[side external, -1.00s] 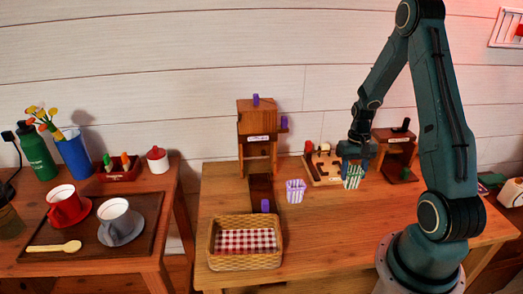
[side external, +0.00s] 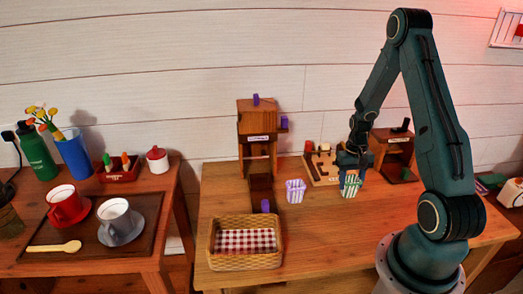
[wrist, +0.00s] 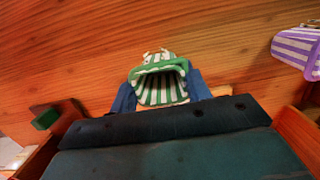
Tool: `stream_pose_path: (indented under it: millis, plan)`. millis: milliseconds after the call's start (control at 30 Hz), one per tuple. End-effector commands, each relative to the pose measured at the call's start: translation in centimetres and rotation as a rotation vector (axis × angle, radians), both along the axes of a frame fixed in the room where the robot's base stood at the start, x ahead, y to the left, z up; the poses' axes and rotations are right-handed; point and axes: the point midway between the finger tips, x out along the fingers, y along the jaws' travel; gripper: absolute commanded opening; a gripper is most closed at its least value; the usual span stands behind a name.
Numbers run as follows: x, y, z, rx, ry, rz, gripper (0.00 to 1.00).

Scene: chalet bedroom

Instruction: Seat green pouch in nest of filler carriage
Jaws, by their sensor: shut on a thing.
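The green and white striped pouch (side external: 350,184) is at the right of the table, and in the wrist view it shows open-mouthed (wrist: 160,86). My gripper (side external: 351,170) is shut on it, with a blue finger on each side of the pouch in the wrist view. I cannot tell whether the pouch's bottom touches the table. The wooden filler stand (side external: 257,125) is left of it, with a dark carriage track (side external: 261,189) at its foot and a purple knob (side external: 265,206) at the front. The nest itself is not clear at this size.
A purple striped pouch (side external: 296,190) stands between the filler and my gripper. A basket with checked cloth (side external: 245,262) is at the front left. A wooden slotted board (side external: 322,168) and a second wooden stand (side external: 394,150) are behind my gripper. The front right tabletop is clear.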

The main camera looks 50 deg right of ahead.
Motion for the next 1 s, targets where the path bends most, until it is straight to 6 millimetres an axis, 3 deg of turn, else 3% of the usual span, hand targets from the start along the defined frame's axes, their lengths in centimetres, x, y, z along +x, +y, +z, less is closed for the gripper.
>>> stream_pose_path:
  millis: [133,167,267,733,1000]
  plan:
    - [0.0,0.0,-0.3,0.000,0.000,0.000,0.26]
    - [0.0,0.0,-0.3,0.000,0.000,0.000,0.50]
    - [0.0,0.0,-0.3,0.000,0.000,0.000,0.69]
    - [0.0,0.0,0.1,0.000,0.000,0.000,0.70]
    - [0.3,-0.3,2.4,-0.003,-0.003,0.000,0.70]
